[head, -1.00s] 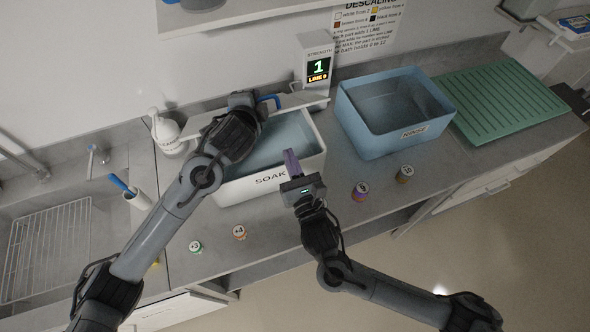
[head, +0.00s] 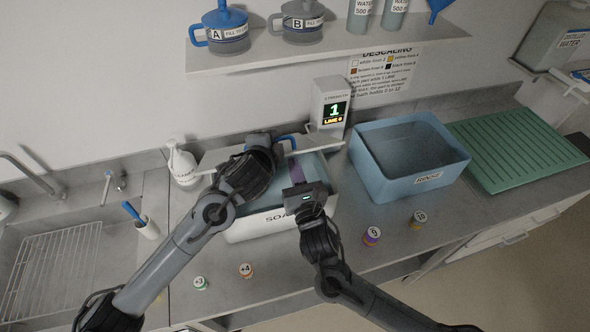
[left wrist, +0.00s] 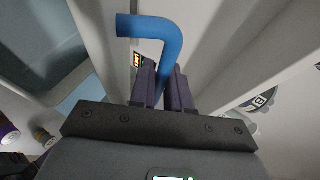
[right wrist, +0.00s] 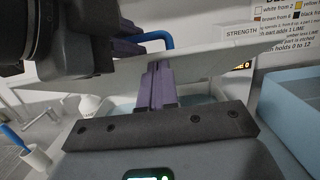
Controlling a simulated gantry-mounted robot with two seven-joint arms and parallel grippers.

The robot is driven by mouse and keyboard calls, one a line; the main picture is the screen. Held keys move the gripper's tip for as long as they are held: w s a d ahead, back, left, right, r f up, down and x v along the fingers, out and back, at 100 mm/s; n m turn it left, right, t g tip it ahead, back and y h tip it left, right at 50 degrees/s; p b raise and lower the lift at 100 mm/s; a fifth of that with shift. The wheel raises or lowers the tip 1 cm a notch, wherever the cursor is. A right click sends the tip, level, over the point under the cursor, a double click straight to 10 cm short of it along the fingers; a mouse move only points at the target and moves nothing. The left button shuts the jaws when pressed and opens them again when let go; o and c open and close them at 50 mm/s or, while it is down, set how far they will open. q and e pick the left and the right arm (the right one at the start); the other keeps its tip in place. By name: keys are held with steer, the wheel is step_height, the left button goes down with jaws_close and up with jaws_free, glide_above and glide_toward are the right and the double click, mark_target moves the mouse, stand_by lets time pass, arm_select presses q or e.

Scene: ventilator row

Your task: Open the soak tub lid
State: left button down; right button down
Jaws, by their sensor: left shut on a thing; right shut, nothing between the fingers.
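The white soak tub (head: 262,227) stands on the counter, its front label partly covered by my right arm. Water shows inside it. Its pale lid (head: 318,143) is raised along the tub's back side, with a blue handle (head: 291,139). My left gripper (head: 278,143) is shut on the handle; the left wrist view shows the blue bar (left wrist: 150,28) between the purple fingers (left wrist: 164,82). My right gripper (head: 297,174) is shut and empty over the tub's opening. In the right wrist view its closed fingers (right wrist: 157,85) appear in front of the lid (right wrist: 220,62); contact cannot be told.
A blue rinse tub (head: 415,185) and green drain board (head: 515,150) stand to the right. Several small pots, such as the purple one (head: 372,236), line the front. A white bottle (head: 182,165) stands left; a shelf (head: 300,52) hangs above.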

arm_select(q)
steer(key=shift+a+f, duration=0.1)
steer(key=shift+f, duration=0.15)
arm_select(e)
steer(key=shift+r, duration=0.1)
